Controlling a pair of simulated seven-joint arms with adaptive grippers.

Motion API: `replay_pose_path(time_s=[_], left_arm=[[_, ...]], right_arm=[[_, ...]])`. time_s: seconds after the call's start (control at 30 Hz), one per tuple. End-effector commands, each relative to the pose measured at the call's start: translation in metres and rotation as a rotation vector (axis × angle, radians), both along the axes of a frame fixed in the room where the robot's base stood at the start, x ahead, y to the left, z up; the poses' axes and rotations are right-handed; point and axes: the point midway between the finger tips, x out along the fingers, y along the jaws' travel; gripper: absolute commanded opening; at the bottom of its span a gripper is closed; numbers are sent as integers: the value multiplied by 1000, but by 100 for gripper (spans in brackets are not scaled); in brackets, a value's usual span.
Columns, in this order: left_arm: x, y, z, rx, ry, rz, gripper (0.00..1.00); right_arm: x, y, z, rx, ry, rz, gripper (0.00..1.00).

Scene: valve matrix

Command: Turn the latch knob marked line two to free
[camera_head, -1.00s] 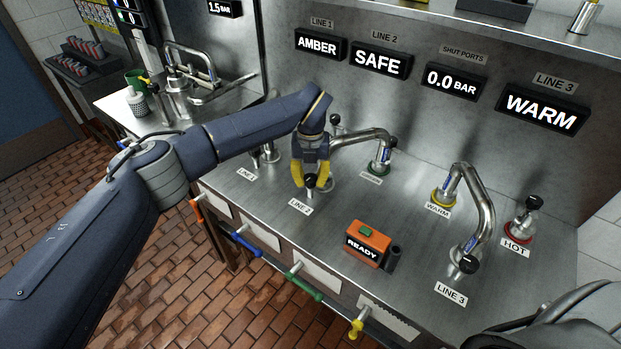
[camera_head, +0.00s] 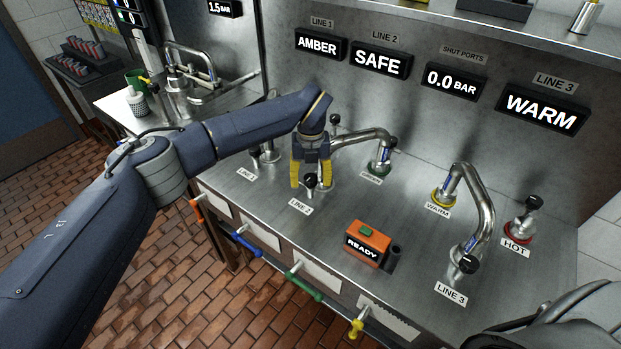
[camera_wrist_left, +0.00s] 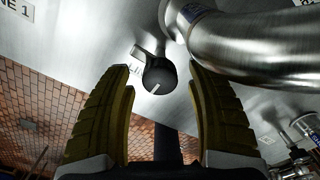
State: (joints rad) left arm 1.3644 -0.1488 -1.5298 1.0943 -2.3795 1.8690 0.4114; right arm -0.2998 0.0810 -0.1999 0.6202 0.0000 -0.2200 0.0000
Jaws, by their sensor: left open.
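The line two latch knob (camera_head: 311,181) is a small black knob on a metal fitting behind the LINE 2 label (camera_head: 299,206). My left gripper (camera_head: 310,187), with yellow fingers, points down over it, one finger on each side. In the left wrist view the knob (camera_wrist_left: 158,76) shows a white index mark and lies between and beyond the spread fingertips (camera_wrist_left: 160,72), with visible gaps. The gripper is open and holds nothing. The LINE 2 display (camera_head: 380,62) reads SAFE. A bent steel pipe (camera_head: 362,137) runs right from the fitting. My right gripper is out of view.
The orange READY box (camera_head: 368,244) stands on the steel bench in front. The line three pipe (camera_head: 485,205) and WARM and HOT fittings are at the right. The line one fitting (camera_head: 268,153) is close on the left, partly behind my arm.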

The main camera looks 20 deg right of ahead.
Motion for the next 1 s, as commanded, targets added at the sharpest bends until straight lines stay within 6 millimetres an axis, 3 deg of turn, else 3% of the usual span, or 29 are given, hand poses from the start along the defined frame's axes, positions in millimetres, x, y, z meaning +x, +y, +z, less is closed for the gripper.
replay_pose_path(time_s=[0.23, 0.7, 1.0], left_arm=[[1, 0, 14, -1, -3, 0, 57], [1, 0, 91, 1, -2, 0, 57], [0, 0, 117, 1, -1, 0, 57]], right_arm=[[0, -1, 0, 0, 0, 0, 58], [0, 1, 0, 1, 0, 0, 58], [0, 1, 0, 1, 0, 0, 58]])
